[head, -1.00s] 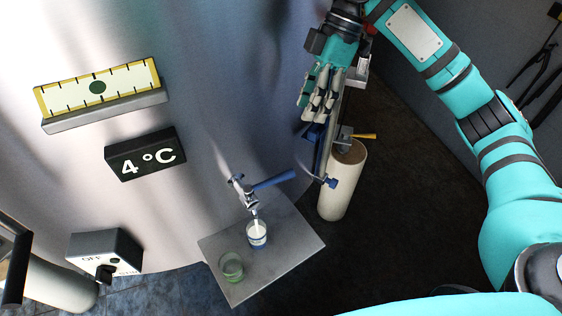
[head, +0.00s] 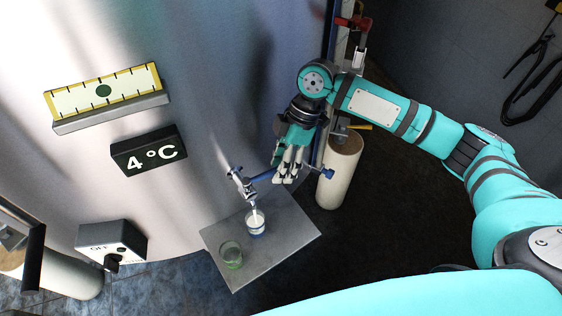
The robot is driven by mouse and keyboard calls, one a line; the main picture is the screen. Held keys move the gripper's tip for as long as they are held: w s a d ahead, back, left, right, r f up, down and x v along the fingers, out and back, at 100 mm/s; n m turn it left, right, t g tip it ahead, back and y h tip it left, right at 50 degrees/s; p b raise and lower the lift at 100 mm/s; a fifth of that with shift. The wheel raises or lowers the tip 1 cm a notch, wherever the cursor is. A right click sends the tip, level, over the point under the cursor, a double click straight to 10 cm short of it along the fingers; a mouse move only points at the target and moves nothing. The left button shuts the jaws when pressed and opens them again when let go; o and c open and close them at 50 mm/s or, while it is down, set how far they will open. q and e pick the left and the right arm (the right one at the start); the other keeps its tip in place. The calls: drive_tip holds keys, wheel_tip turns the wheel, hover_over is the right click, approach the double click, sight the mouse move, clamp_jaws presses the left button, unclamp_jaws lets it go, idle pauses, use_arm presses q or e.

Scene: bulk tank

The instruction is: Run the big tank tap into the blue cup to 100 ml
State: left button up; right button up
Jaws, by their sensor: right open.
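The tank tap (head: 240,184) sticks out of the big steel tank (head: 215,75). Its blue lever (head: 264,180) points out to the right. The blue cup (head: 256,224) stands upright on a grey shelf (head: 285,238), right under the spout. White liquid shows in the cup, and a white stream seems to join spout and cup; the level cannot be read. My right gripper (head: 287,177) is open, fingers pointing down, at the outer end of the lever and partly hiding it. I cannot tell whether it touches the lever. My left gripper is not in view.
A green cup (head: 231,256) stands on the shelf, left of the blue one. A pale cylinder (head: 340,175) with a blue valve handle stands just right of my gripper. A 4 °C display (head: 148,152), a yellow gauge (head: 106,92) and a switch box (head: 112,240) are on the left.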

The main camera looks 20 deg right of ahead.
drive_tip(key=shift+f, duration=0.1)
clamp_jaws()
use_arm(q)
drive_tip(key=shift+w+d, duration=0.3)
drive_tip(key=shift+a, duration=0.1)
